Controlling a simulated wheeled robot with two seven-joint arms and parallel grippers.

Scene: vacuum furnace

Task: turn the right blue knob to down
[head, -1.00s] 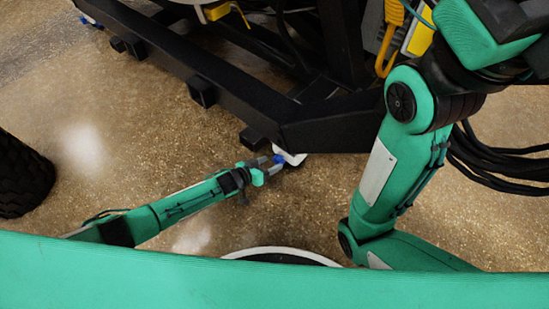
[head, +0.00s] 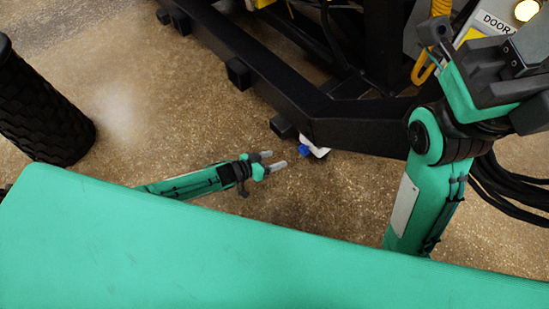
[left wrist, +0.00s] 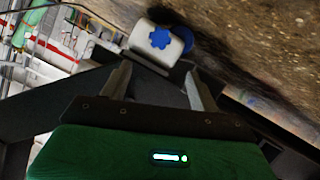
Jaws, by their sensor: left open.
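A blue knob (head: 304,150) sits on a white fitting (head: 319,151) at the lower corner of the black frame. In the left wrist view a blue lobed knob (left wrist: 160,39) faces me on the white fitting (left wrist: 150,54), with a second blue part (left wrist: 182,38) partly hidden behind it. I cannot tell which is the right one. My left gripper (head: 276,159) is open and empty, left of the knob and apart from it. Its fingers (left wrist: 157,70) point toward the fitting. My right arm's end (head: 480,65) is at the upper right; its jaws are unclear.
The black frame (head: 260,90) runs diagonally above the left gripper. A black ribbed cylinder (head: 40,110) stands at the left. Black cables (head: 495,175) hang at the right. Speckled floor (head: 180,125) is open left of the frame.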

